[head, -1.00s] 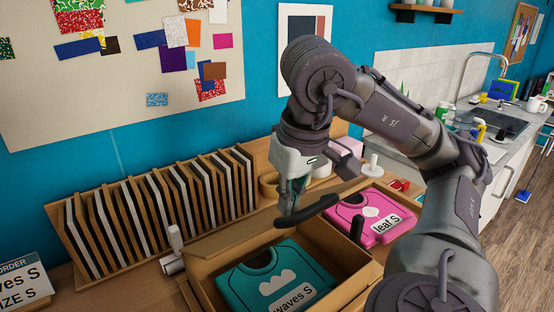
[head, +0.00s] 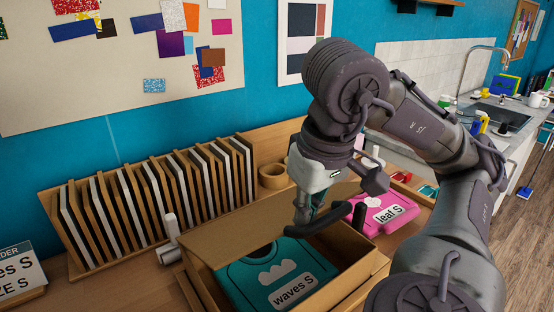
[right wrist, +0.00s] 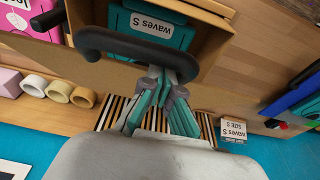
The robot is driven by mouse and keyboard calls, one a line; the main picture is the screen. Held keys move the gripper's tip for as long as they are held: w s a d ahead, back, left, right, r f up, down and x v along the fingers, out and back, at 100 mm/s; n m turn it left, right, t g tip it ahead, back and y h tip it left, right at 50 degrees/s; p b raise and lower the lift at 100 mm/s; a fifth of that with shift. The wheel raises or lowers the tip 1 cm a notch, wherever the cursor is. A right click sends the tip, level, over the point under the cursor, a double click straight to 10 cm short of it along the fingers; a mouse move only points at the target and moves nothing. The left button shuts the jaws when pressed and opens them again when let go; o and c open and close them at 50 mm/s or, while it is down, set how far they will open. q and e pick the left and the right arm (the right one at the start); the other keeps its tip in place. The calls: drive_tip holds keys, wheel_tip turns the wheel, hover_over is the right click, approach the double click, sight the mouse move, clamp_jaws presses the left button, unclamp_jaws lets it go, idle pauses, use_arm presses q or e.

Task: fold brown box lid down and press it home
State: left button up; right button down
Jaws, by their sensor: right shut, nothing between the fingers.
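My left gripper is not in view.
A dark curved bar (head: 320,217) shows by the fingertips; its owner is unclear.

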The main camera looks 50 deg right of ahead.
use_arm(q)
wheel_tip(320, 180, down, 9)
drive_tip(key=b, duration=0.9)
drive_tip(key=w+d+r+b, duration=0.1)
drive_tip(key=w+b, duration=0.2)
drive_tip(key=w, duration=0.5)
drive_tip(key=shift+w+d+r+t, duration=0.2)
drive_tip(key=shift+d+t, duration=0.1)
use_arm(e)
drive_tip(key=s+a+f, duration=0.1)
drive_tip(key=s+f, duration=0.3)
drive_tip(key=f, duration=0.6)
drive_tip(key=shift+s+a+f, duration=0.2)
drive_tip(key=shift+s+a, duration=0.05)
drive_tip(key=shift+s, duration=0.05)
